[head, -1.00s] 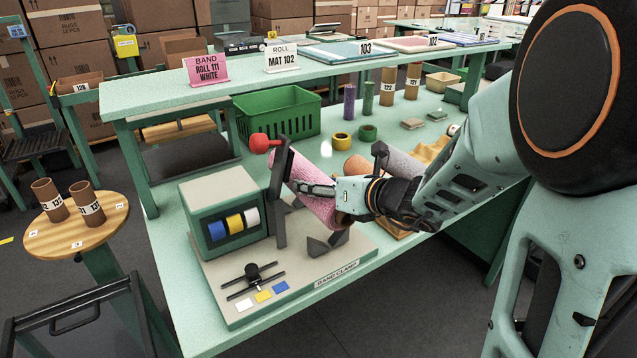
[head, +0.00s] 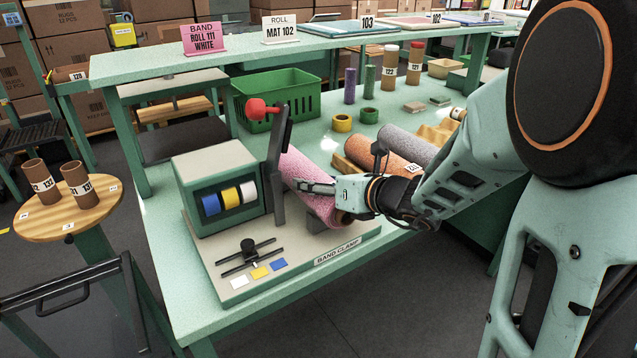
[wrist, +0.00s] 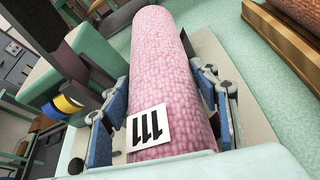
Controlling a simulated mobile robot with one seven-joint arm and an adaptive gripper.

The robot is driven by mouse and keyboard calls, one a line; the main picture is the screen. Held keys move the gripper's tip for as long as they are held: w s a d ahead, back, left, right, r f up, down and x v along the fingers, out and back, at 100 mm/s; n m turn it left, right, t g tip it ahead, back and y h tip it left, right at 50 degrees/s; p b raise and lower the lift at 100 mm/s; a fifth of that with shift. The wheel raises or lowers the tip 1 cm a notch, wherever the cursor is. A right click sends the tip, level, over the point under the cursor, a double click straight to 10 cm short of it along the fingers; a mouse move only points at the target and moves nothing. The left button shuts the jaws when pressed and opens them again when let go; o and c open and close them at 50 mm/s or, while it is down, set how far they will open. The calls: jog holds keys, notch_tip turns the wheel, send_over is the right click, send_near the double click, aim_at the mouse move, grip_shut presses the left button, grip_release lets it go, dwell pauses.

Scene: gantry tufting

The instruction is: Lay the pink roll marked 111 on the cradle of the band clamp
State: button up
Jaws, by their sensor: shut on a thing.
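The pink roll (head: 306,184) lies between the fingers of my gripper (head: 325,188), which is shut on it. In the wrist view the pink roll (wrist: 163,75) shows its white label 111, with a finger on each side. The band clamp (head: 290,255) is a grey base on the bench with a green spool housing and a dark upright arm with a red knob. The roll is over the dark cradle (head: 314,224) of the clamp, low beside the upright arm. The roll hides most of the cradle, and I cannot tell whether they touch.
An orange roll (head: 388,150) and a grey roll (head: 408,143) lie on a wooden rack to the right. A green crate (head: 277,98) stands behind the clamp. A sign (head: 204,38) reading band, roll 111, white stands on the shelf. Cardboard tubes stand on a round table at left.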

jog(key=o, duration=1.4)
jog(key=v, duration=1.2)
